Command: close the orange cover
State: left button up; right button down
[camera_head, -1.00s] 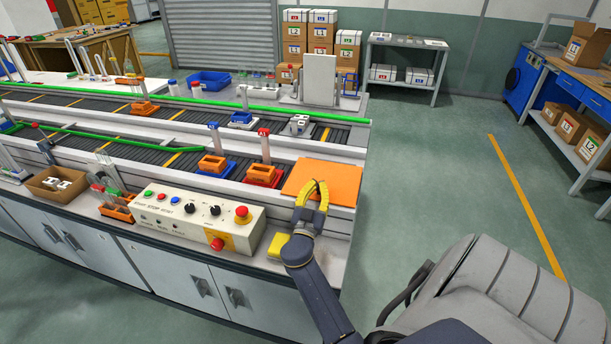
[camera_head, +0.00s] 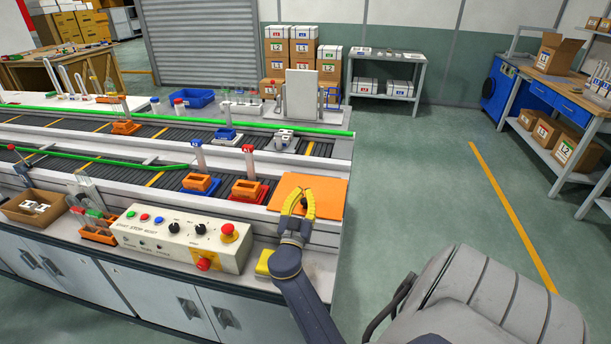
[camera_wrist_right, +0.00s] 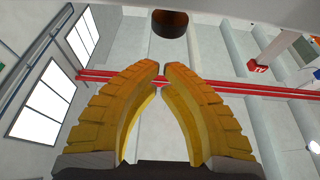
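The orange cover (camera_head: 327,197) shows in the head view as a flat orange panel at the right end of the conveyor bench. My right gripper (camera_head: 303,191) has yellow fingers and lies in front of the cover's left part in that view. I cannot tell whether it touches the cover. In the right wrist view the fingertips (camera_wrist_right: 162,74) are almost together, with a narrow gap and nothing held between them. The cover is not recognisable in that view, which looks up toward ceiling and windows. My left gripper is out of view.
A control box (camera_head: 178,238) with buttons and knobs stands left of my right arm. A yellow block (camera_head: 263,262) lies beside the arm. Red (camera_head: 249,190) and blue (camera_head: 200,184) trays with orange parts sit left of the cover. The floor to the right is open.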

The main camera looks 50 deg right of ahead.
jog(key=s+a+f+n+g+y, duration=0.2)
jog(key=s+a+f+n+y, duration=0.15)
jog(key=s+f, duration=0.35)
jog(key=s+a+f+n+g+y, duration=0.1)
jog(key=s+a+f+n+y, duration=0.1)
jog(key=s+a+f+n, duration=0.45)
jog(key=s+a+f+n+g+y, duration=0.1)
jog(key=s+a+f+n+y, duration=0.4)
jog(key=s+a+n+y, duration=0.6)
jog(key=s+a+f+m+g+y, duration=0.1)
jog(key=a+f+g, duration=0.15)
jog(key=f, duration=1.35)
jog(key=s+a+f+m+g, duration=0.15)
jog(key=a+f, duration=0.25)
jog(key=f, duration=1.2)
jog(key=s+f+m+g+y, duration=0.1)
jog(key=s+f+m+g, duration=0.1)
jog(key=s+f, duration=1.6)
jog(key=s+m, duration=0.1)
jog(key=s, duration=0.2)
jog(key=shift+s+d+f, duration=0.2)
jog(key=shift+d+f, duration=0.05)
jog(key=shift+f, duration=0.15)
jog(key=shift+y, duration=0.25)
